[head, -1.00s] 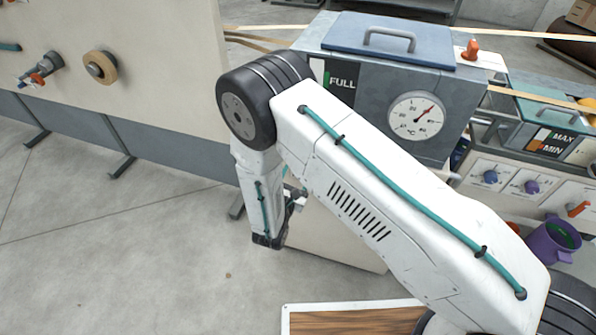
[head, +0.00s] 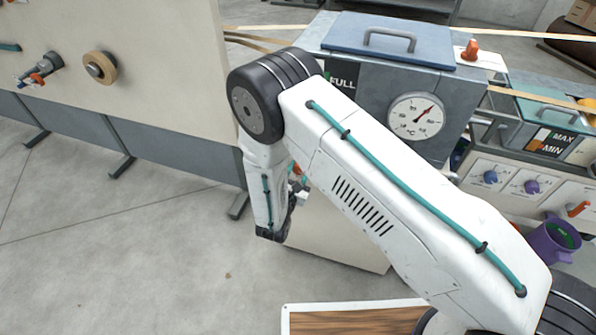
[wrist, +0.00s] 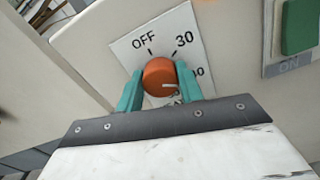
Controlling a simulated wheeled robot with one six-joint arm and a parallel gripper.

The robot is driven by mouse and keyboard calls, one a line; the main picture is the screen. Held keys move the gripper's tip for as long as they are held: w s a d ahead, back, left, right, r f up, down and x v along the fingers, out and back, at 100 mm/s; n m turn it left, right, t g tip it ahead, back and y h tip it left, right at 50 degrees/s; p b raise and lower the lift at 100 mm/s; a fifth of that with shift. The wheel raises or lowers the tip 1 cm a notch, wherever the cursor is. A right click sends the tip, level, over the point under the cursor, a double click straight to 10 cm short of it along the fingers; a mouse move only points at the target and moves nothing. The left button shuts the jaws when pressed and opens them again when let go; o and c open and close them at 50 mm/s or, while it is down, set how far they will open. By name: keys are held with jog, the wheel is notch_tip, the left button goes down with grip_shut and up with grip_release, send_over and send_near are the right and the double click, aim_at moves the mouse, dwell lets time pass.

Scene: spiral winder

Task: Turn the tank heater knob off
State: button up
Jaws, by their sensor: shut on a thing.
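The orange tank heater knob (wrist: 158,74) sits on a white dial plate (wrist: 126,46) in the wrist view. The plate reads OFF at upper left and 30 at upper right; a label at right and one below are partly hidden. The knob's white mark points right, toward the partly hidden right-hand label, away from OFF. My gripper (wrist: 159,71) has its teal fingers on both sides of the knob and is shut on it. In the head view my arm covers most of the gripper and the dial.
A green button (wrist: 299,27) marked ON is right of the dial. The tank (head: 365,90) carries a temperature gauge (head: 416,116) and a blue lid (head: 388,42). A purple jug (head: 553,242) stands at right. The floor at left is open.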

jog(key=n, duration=0.6)
jog(key=shift+a, duration=0.15)
jog(key=n, duration=1.1)
jog(key=shift+a+f+n, duration=0.1)
jog(key=shift+f+n, duration=0.05)
jog(key=shift+n, duration=0.25)
jog(key=n, duration=0.5)
jog(key=shift+f+n, duration=0.1)
jog(key=shift+n, duration=0.2)
jog(key=o, duration=1)
jog(key=shift+a, duration=0.1)
